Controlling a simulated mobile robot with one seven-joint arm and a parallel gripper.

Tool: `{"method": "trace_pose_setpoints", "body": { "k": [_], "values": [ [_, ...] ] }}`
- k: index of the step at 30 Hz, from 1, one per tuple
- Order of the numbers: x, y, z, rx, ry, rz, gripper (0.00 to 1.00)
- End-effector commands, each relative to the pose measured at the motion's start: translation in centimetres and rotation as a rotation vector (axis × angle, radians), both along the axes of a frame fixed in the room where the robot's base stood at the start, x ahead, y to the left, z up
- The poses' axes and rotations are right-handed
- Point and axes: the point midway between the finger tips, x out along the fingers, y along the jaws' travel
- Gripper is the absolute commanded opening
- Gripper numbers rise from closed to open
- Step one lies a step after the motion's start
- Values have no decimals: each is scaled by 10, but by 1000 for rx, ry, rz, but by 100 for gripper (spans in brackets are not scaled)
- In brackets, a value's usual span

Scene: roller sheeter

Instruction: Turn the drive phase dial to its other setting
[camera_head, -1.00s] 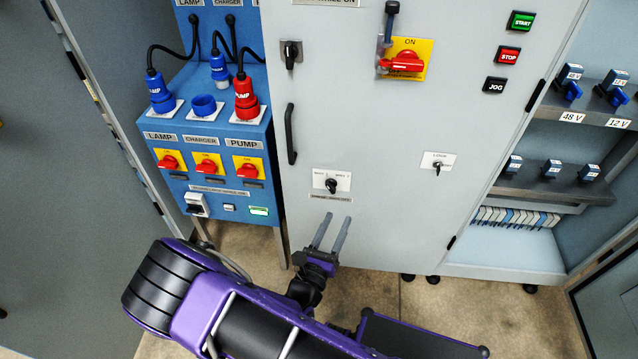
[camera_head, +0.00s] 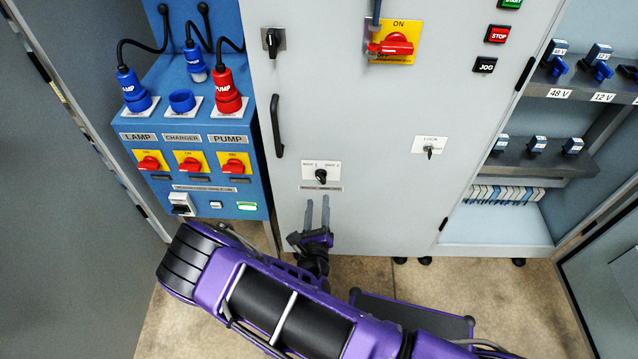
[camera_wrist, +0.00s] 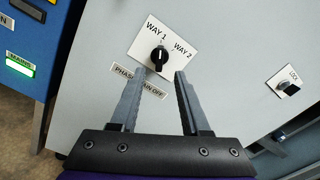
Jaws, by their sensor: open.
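The drive phase dial (camera_head: 321,176) is a black knob on a white plate low on the grey cabinet door. In the wrist view the dial (camera_wrist: 159,57) sits between printed marks "WAY 1" and "WAY 2", and its white pointer line is directed toward the WAY 1 side. A label below it reads "PHASE", partly hidden by a finger. My gripper (camera_head: 317,212) is just below the dial in the head view, fingers pointing up toward it. In the wrist view my gripper (camera_wrist: 156,88) is open and empty, with the dial beyond and between its fingertips, apparently not touched.
A lock switch (camera_head: 429,150) is right of the dial. A black door handle (camera_head: 277,126) stands out at upper left. The blue socket panel (camera_head: 190,213) with red switches is at left. The door around the dial is flat and clear.

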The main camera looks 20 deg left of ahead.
Motion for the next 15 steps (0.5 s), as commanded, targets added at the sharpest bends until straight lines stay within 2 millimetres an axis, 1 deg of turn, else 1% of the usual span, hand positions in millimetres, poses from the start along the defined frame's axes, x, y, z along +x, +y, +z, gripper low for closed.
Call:
{"method": "trace_pose_setpoints", "body": {
  "k": [1,6,9,12,15],
  "values": [
    [12,2,0,4,-3,-2,46],
    [45,10,0,2,-1,-1,46],
    [59,14,-1,2,-1,-2,46],
    [69,16,0,2,-1,-1,46],
    [75,17,0,1,-1,-2,46]
  ]
}}
